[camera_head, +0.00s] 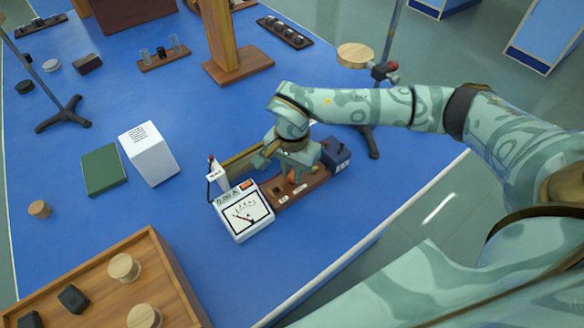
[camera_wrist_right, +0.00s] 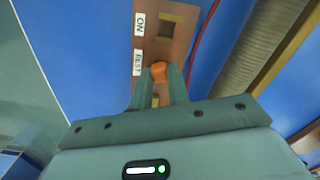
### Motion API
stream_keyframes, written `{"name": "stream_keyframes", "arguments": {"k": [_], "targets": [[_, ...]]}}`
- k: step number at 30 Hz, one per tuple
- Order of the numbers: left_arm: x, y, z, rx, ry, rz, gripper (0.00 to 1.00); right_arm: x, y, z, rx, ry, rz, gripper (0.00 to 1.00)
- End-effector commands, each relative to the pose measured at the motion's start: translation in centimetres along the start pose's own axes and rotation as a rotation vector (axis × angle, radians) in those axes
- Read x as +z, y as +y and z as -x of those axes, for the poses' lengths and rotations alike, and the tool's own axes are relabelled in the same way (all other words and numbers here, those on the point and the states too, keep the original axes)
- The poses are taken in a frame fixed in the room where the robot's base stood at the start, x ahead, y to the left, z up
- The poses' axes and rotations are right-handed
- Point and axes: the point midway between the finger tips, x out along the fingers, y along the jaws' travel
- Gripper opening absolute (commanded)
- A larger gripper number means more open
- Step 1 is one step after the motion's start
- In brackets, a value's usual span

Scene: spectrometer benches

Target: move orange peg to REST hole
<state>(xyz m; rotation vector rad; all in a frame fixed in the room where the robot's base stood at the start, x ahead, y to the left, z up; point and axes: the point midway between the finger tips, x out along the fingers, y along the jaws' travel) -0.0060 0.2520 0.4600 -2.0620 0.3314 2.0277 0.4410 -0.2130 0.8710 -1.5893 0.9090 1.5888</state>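The orange peg (camera_wrist_right: 159,71) is between the two fingertips of my right gripper (camera_wrist_right: 160,79) in the wrist view, with the fingers close against both sides. It is beside the REST label (camera_wrist_right: 137,63) on the brown board (camera_wrist_right: 149,12); whether it is seated in the REST hole cannot be told. The square hole by the ON label (camera_wrist_right: 139,24) shows empty. In the head view a bit of the orange peg (camera_head: 291,178) shows under my right gripper (camera_head: 292,172), which points down over the board (camera_head: 314,184). My left gripper is not in view.
A white meter (camera_head: 243,212) stands at the near-left end of the board and a dark blue box (camera_head: 336,154) at its far end. A ribbed coil (camera_wrist_right: 252,55) lies close beside the board.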

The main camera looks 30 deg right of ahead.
Motion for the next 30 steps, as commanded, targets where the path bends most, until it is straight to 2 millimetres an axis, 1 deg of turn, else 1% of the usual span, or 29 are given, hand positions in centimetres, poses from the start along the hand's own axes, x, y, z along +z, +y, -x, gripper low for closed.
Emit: {"name": "stream_keyframes", "arguments": {"k": [1, 2, 3, 11, 14, 17, 24, 27, 30], "targets": [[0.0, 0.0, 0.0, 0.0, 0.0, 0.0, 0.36, 0.0, 0.0, 0.0, 0.0, 0.0, 0.0, 0.31], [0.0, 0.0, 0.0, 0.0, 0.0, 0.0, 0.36, 0.0, 0.0, 0.0, 0.0, 0.0, 0.0, 0.39], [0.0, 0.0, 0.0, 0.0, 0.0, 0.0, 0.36, 0.0, 0.0, 0.0, 0.0, 0.0, 0.0, 0.43], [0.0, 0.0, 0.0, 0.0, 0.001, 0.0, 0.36, 0.0, 0.0, 0.1, 0.0, 0.0, 0.0, 0.43], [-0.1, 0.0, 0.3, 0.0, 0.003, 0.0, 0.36, 0.0, 0.0, 0.9, -0.002, 0.001, 0.0, 0.43], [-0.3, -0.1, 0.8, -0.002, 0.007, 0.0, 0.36, -0.1, -0.1, 2.8, -0.005, 0.003, 0.002, 0.43], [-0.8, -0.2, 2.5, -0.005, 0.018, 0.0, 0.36, -0.1, -0.1, 9.4, -0.006, 0.004, 0.001, 0.43], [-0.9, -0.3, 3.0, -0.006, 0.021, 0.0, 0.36, -0.1, -0.1, 11.9, -0.005, 0.003, 0.001, 0.43], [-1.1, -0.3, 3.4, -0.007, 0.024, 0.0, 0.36, -0.1, -0.1, 13.9, -0.004, 0.003, -0.001, 0.43]]}}
